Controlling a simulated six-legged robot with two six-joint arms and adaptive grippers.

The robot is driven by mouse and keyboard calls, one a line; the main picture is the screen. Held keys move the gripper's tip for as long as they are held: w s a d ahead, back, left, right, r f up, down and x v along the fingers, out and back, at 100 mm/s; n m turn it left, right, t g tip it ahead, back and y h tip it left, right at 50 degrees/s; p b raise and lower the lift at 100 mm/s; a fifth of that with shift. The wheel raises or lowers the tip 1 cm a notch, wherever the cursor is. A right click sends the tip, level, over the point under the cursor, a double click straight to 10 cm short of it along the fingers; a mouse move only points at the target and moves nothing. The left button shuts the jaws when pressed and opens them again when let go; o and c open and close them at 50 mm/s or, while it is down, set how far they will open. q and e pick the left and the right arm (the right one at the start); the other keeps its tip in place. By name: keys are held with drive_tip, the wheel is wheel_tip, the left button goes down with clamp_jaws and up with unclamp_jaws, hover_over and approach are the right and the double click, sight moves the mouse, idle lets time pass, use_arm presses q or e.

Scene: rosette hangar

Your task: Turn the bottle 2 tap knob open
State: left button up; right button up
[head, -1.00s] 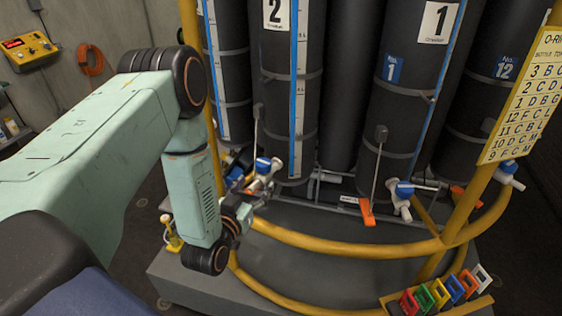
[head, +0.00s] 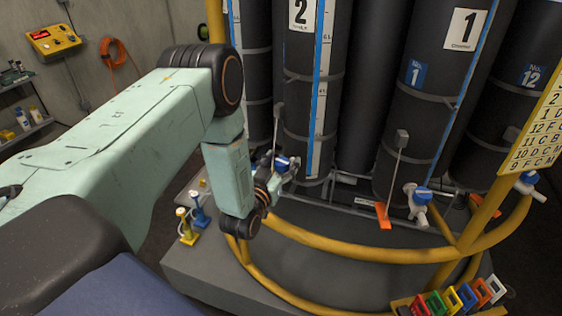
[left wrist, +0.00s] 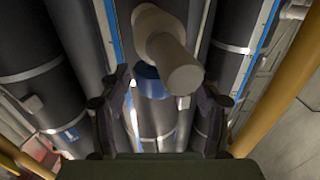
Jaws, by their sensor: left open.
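Bottle 2 (head: 297,98) is a tall black cylinder with a white "2" label, standing behind the yellow rail. Its white tap with a blue knob (head: 282,163) sits low at its front, partly hidden by my left gripper (head: 275,178). In the left wrist view the white tap body (left wrist: 168,48) points towards the camera, with the blue knob (left wrist: 150,82) behind and below it. The open fingers of my left gripper (left wrist: 160,103) stand either side of the knob, with gaps on both sides; contact does not show. My right gripper is out of view.
The yellow rail (head: 350,250) curves in front of the bottles. Bottle 1 (head: 425,100) stands to the right with its own blue-knobbed tap (head: 419,197) and an orange tag (head: 383,215). A rack of coloured tags (head: 455,300) is at bottom right.

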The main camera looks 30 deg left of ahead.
use_arm(q)
drive_tip(key=shift+d+r, duration=0.1)
drive_tip(key=shift+d, duration=0.1)
drive_tip(key=shift+c, duration=0.2)
drive_tip(key=shift+w+a+f, duration=0.15)
drive_tip(key=shift+a+f, duration=0.05)
drive_tip(key=c, duration=0.5)
drive_tip(key=shift+d, duration=0.1)
drive_tip(key=c, duration=0.6)
drive_tip(key=shift+c, duration=0.2)
